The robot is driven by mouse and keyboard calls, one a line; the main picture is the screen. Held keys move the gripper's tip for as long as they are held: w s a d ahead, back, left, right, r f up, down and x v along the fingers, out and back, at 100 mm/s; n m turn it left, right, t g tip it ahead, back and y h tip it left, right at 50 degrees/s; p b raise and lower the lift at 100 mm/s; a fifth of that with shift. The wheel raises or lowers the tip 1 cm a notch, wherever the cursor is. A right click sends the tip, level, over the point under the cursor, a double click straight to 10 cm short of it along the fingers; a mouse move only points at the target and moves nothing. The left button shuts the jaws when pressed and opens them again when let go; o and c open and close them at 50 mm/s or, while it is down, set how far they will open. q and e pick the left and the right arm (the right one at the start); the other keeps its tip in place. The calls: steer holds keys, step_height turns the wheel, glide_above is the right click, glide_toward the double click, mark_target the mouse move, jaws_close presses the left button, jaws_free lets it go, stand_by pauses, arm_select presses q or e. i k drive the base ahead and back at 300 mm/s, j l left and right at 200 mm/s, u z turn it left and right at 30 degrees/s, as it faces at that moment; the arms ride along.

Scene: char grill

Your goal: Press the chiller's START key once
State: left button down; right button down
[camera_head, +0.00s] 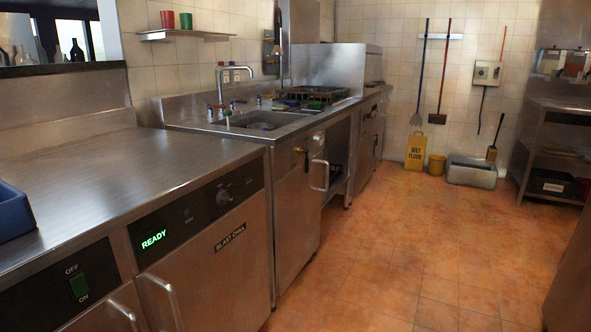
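The blast chiller (205,268) is a steel-fronted unit under the counter in the lower left, with a "BLAST CHILL" label (230,237) on its door. Its black control panel (205,205) carries a display (154,239) lit green with "READY". Right of the display is a small round key (188,214) with tiny lettering under it that I cannot read. Neither of my grippers is in view.
A blue bin (14,212) sits on the counter (110,185) at the left edge. The sink (258,121) is beyond. Tiled floor (400,260) to the right is clear.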

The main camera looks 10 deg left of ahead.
mark_target(247, 182)
steer(key=i+j+z, duration=0.1)
steer(key=i+z, duration=0.3)
steer(key=i, duration=0.45)
